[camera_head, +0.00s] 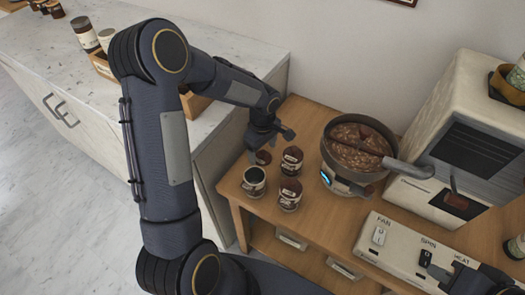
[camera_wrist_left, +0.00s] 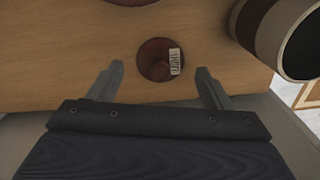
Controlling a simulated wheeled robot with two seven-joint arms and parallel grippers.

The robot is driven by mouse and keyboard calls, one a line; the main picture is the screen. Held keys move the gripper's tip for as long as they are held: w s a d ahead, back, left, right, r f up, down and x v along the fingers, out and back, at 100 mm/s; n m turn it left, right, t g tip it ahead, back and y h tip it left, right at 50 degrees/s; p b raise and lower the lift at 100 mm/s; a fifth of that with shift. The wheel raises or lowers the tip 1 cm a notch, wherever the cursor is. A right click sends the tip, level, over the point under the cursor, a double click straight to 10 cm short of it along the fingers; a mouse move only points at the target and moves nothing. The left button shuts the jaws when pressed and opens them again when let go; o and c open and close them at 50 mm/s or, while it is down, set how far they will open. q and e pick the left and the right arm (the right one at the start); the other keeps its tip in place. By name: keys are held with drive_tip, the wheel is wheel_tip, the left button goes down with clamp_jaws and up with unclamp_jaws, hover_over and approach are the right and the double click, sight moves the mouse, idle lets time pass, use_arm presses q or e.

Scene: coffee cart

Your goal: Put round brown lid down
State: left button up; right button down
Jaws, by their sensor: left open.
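The round brown lid (camera_head: 263,158) lies on the wooden cart top near its left end, behind an open jar. In the left wrist view the lid (camera_wrist_left: 155,60) lies flat, with a small white label on it. My left gripper (camera_head: 285,140) is open and just above the lid; in the left wrist view its two fingers (camera_wrist_left: 160,82) stand apart on either side of the lid, not touching it. The open jar (camera_head: 254,182) also shows at the upper right of the left wrist view (camera_wrist_left: 262,28). My right gripper (camera_head: 432,265) shows only partly at the lower right.
Two labelled jars with dark lids (camera_head: 292,160) (camera_head: 290,193) stand beside the open jar. A round roasting pan with brown contents (camera_head: 325,150) stands to their right. A switch panel (camera_head: 400,255) and a white machine (camera_head: 465,75) are further right. A marble counter (camera_head: 60,50) is at left.

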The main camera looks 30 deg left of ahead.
sight(262, 152)
use_arm(q)
drive_tip(key=s+r+m+t, duration=0.1)
drive_tip(key=s+r+m, duration=0.3)
drive_tip(key=r, duration=1.2)
drive_tip(key=s+d+r+m+t+h, duration=0.1)
drive_tip(key=s+m, duration=0.3)
drive_tip(key=s, duration=0.5)
drive_tip(key=s+d+r+m+t+h, duration=0.1)
drive_tip(key=s+m, duration=0.4)
drive_tip(key=s, duration=0.5)
drive_tip(key=d+t+h, duration=0.1)
drive_tip(key=d+t, duration=0.1)
drive_tip(key=shift+r+t+h, duration=0.3)
drive_tip(key=shift+r+h, duration=0.1)
drive_tip(key=shift+d, duration=0.1)
wheel_tip(262, 152, up, 3)
drive_tip(key=p, duration=0.3)
drive_tip(key=shift+r+p, duration=0.15)
drive_tip(key=shift+p, duration=0.2)
